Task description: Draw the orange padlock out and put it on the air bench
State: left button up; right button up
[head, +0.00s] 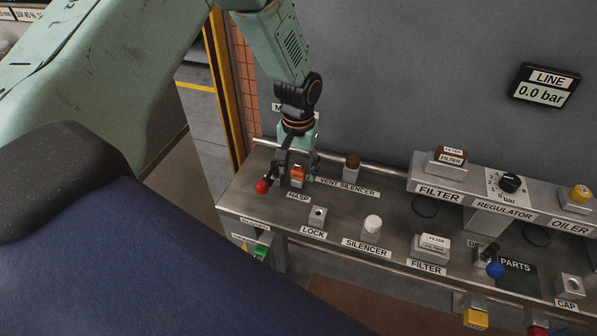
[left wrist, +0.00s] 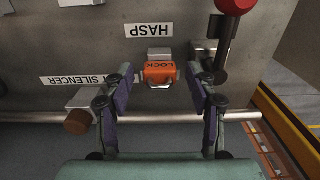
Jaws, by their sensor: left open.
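The orange padlock (head: 297,174), marked LOCK, sits at the block above the HASP label (head: 298,197). It also shows in the left wrist view (left wrist: 159,74). My left gripper (head: 296,178) points down over it. In the left wrist view the fingers (left wrist: 160,88) are open, one on each side of the padlock with gaps between. The air bench (head: 335,235) is the grey metal surface with labelled stations. A small block (head: 318,216) stands at its LOCK label (head: 313,233). My right gripper is not in view.
A red-knobbed lever (head: 262,187) stands just left of the hasp, close to one finger in the left wrist view (left wrist: 233,6). The brown-topped vent silencer (head: 352,165) is on the right. A rail (head: 335,163) runs behind. A white-topped silencer (head: 372,228) stands nearer the front.

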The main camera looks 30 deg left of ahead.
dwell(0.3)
pick_arm(q)
grip_shut()
dwell(0.5)
jog(key=shift+r, duration=0.1)
jog(key=shift+r+p, duration=2.85)
jog(key=shift+r, duration=0.1)
